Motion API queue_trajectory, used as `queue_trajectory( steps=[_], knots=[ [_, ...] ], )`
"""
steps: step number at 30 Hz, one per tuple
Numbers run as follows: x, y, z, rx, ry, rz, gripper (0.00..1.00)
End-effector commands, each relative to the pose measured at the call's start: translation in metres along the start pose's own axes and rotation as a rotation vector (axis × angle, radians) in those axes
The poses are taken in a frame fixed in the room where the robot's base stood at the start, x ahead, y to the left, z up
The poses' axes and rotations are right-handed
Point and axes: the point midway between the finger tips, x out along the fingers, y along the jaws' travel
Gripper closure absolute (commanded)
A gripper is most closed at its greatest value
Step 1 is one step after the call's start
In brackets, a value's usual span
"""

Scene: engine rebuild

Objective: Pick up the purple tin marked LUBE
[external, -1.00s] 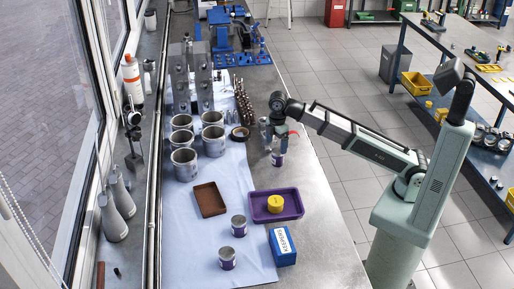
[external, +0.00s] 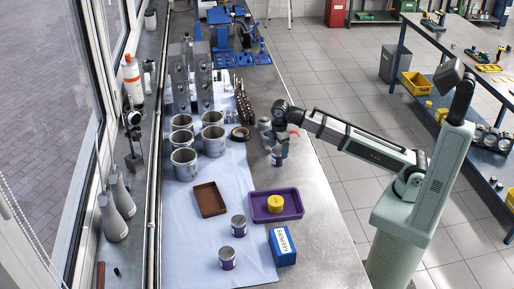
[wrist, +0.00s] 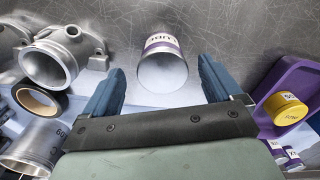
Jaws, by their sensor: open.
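The tin marked LUBE (wrist: 162,66) has a purple and white band and a grey metal end. In the wrist view it lies in the gap between the fingers, with visible space on both sides. In the external view the tin (external: 277,158) is on the bare metal strip of the bench, just below my gripper (external: 279,143), which partly hides it. My gripper (wrist: 160,84) is open, its blue fingers apart and not seen touching the tin. Two similar purple-banded tins (external: 239,226) (external: 227,259) stand on the cloth nearer the camera.
A purple tray (external: 288,213) holds a yellow round piece (external: 276,204). A blue box (external: 282,247), a brown tray (external: 209,200) and several metal cylinders (external: 184,164) stand on the cloth. In the wrist view a metal housing (wrist: 48,62) and black ring (wrist: 40,101) are left of the fingers.

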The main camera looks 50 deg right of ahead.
Motion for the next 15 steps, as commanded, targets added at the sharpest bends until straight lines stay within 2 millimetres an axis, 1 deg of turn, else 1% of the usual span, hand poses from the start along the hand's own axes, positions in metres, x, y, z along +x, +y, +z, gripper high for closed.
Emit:
queue_trajectory(
  steps=[1, 10, 15],
  knots=[
    [0.004, 0.000, 0.000, 0.000, -0.001, -0.001, 0.08],
    [0.014, -0.001, 0.000, 0.000, -0.001, -0.001, 0.08],
    [0.031, -0.003, -0.001, 0.000, -0.002, -0.002, 0.08]
  ],
)
